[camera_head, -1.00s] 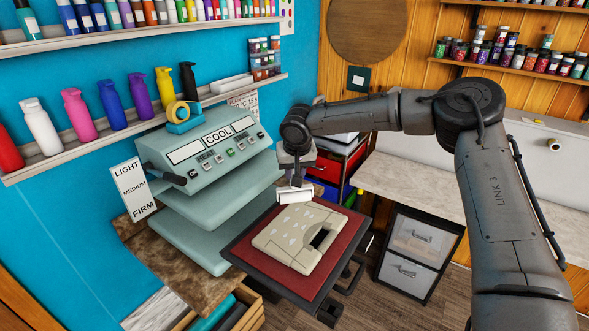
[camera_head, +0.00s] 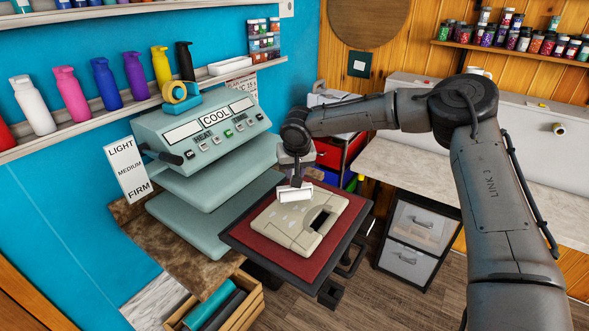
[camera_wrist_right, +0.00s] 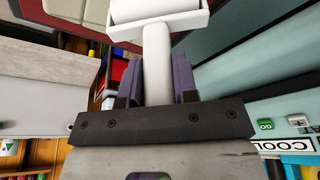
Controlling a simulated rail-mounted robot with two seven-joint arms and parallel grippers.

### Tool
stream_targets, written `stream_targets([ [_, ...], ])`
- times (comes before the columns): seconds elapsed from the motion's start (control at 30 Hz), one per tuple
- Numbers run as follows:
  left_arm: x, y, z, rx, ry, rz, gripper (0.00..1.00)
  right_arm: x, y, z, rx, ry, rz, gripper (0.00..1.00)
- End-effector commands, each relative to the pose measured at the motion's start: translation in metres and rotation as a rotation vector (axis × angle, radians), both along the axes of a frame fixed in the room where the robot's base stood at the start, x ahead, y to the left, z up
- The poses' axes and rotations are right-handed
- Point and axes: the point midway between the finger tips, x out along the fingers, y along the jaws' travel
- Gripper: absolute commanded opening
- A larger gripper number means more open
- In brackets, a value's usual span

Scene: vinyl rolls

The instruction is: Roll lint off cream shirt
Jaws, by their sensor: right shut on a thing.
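The cream shirt (camera_head: 288,232) lies folded on a dark red pad (camera_head: 262,246) in the head view, with a dark opening on its right part. A few small pale specks show on its left part. My right gripper (camera_head: 296,178) is above the shirt's back edge, shut on the handle of a white lint roller (camera_head: 294,194). The roller head is over the back part of the shirt; I cannot tell if it touches. In the right wrist view the white handle (camera_wrist_right: 157,50) stands between the purple fingers of the right gripper (camera_wrist_right: 157,80). My left gripper is not in view.
A teal heat press (camera_head: 205,140) reading COOL stands left of the pad. A LIGHT, MEDIUM, FIRM sign (camera_head: 127,170) is beside it. A wooden crate (camera_head: 245,310) with rolls is below. A grey-topped counter (camera_head: 450,165) and drawers (camera_head: 412,240) stand at the right.

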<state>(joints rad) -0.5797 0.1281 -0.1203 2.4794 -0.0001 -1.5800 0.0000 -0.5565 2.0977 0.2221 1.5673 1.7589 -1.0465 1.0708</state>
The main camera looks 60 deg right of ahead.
Motion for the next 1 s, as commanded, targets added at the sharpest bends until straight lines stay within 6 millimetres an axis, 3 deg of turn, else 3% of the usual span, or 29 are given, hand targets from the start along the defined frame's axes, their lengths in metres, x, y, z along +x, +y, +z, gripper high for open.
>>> stream_targets([
  [0.47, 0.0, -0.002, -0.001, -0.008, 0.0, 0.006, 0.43, 0.0, 0.0, -0.001, 0.0, 0.0, 0.0, 0.0],
  [1.0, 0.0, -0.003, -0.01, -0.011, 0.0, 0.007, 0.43, 0.0, 0.0, -0.016, 0.001, 0.001, 0.0, 0.0],
])
